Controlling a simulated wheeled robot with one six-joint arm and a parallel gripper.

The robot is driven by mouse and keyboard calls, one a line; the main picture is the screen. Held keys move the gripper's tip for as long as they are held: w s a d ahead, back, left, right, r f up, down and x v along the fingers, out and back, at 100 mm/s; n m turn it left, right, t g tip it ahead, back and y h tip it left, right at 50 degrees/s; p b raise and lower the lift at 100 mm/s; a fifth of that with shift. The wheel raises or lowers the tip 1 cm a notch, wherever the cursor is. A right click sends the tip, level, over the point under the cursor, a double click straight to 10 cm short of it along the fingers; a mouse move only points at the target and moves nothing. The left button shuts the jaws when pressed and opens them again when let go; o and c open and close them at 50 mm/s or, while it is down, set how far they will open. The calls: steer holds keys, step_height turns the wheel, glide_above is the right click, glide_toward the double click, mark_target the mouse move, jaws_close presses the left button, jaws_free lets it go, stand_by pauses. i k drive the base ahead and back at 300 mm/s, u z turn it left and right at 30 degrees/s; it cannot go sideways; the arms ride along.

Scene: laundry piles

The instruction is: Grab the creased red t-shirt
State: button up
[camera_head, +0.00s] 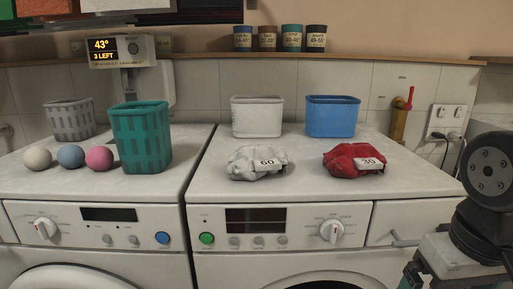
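The creased red t-shirt (349,160) lies crumpled on top of the right washing machine, toward the front right. A white tag reading 30 (369,164) rests on its front. A crumpled white garment (250,163) with a tag reading 60 lies to its left, apart from it. Part of my dark arm shows at the right edge, to the right of the red t-shirt and apart from it. My gripper's fingertips cannot be made out.
A white bin (257,117) and a blue bin (332,117) stand behind the garments. On the left machine are a teal basket (141,138), a grey basket (70,120) and three balls (71,157). A display (117,50) reads 43° and 3 LEFT. Labelled cups (291,38) line the shelf.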

mark_target(354, 160)
steer(key=u, duration=2.8)
steer(key=i, duration=1.55)
steer(key=z, duration=3.45)
